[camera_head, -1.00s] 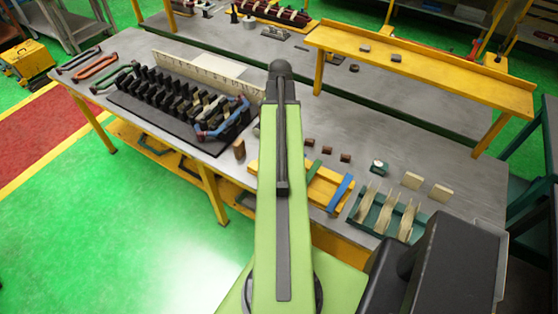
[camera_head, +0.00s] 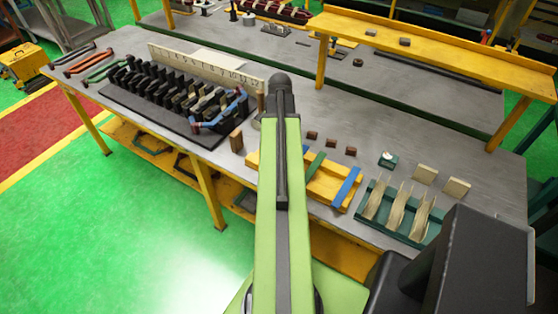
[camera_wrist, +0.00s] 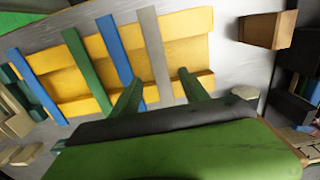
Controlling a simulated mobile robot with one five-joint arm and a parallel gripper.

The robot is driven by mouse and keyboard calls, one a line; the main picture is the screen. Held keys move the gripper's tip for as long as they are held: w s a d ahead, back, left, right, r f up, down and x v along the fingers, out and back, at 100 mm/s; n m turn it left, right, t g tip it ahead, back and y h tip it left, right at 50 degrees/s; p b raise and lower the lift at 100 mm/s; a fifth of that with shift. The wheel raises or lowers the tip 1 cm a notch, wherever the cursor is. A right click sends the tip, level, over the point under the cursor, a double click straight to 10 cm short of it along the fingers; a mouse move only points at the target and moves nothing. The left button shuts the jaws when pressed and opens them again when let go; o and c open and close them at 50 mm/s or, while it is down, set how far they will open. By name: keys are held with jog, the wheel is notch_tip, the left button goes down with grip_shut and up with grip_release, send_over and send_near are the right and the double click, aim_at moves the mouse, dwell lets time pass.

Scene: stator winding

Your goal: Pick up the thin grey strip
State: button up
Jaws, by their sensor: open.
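The thin grey strip (camera_wrist: 155,52) lies across a yellow tray (camera_wrist: 185,48) in the wrist view, with its lower end past the tray's edge. A blue strip (camera_wrist: 120,60), a green strip (camera_wrist: 85,68) and another blue strip (camera_wrist: 38,72) lie to its left. My gripper (camera_wrist: 156,88) is open. Its two green fingers stand apart, one on each side of the grey strip's lower part in the picture. I cannot tell whether they touch it. In the head view the yellow tray (camera_head: 325,183) shows partly, and my arm hides the grey strip and the gripper.
A wooden block (camera_wrist: 266,30) sits right of the tray. A green rack with pale pieces (camera_head: 395,211) stands right of the tray in the head view. A black slotted stand (camera_head: 180,95) and a ruler-like board (camera_head: 205,65) are on the left. A yellow shelf (camera_head: 435,52) stands behind.

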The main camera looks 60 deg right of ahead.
notch_tip(320, 180, down, 5)
jog(key=b, duration=0.5)
jog(key=shift+a+f, duration=0.15)
grip_shut()
